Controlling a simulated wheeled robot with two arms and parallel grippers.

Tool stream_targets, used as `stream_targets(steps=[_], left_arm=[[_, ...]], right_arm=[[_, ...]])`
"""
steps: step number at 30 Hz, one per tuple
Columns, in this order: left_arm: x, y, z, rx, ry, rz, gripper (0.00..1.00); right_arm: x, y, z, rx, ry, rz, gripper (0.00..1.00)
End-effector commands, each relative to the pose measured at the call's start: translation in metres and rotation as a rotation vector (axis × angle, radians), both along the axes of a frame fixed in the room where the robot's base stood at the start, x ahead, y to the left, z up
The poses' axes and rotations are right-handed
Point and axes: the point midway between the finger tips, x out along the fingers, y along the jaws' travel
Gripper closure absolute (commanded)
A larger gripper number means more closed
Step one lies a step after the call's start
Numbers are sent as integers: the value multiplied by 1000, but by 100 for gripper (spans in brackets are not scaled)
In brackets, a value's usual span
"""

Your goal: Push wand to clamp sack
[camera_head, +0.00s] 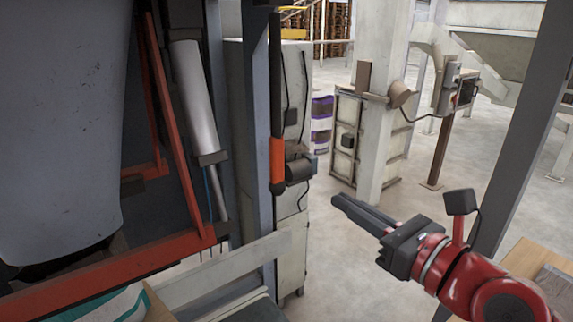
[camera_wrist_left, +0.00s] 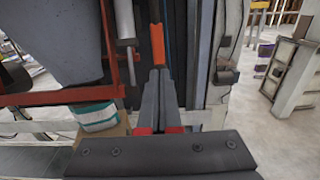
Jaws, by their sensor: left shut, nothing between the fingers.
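The wand (camera_head: 277,160) is a thin dark rod with an orange sleeve and a dark tip. It hangs upright beside a grey-blue post and also shows in the left wrist view (camera_wrist_left: 157,43). My left gripper (camera_head: 338,203) is shut and empty. Its fingers point toward the wand, with a gap to its right in the head view. In the left wrist view the fingertips (camera_wrist_left: 159,72) appear just below the orange sleeve. My right gripper is out of view.
A red frame (camera_head: 180,130) and a grey spout (camera_head: 60,130) fill the left side. A grey cabinet (camera_head: 293,225) stands behind the wand. A pale column (camera_head: 380,90) and a dark slanted post (camera_head: 520,130) stand to the right. Open floor lies between.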

Motion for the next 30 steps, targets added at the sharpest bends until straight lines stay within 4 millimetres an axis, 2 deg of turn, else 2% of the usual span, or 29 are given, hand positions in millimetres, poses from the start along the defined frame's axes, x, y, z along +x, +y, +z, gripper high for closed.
stream_targets(steps=[8, 14, 24, 30], left_arm=[[7, 6, 2, 3, 0, 4, 100], [34, 27, 5, 1, 1, 7, 100], [90, 68, 7, 5, -3, 7, 100], [109, 80, 3, 4, 0, 5, 100]], right_arm=[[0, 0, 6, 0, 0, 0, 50], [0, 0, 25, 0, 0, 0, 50], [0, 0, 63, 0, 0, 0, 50], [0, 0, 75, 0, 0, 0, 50]])
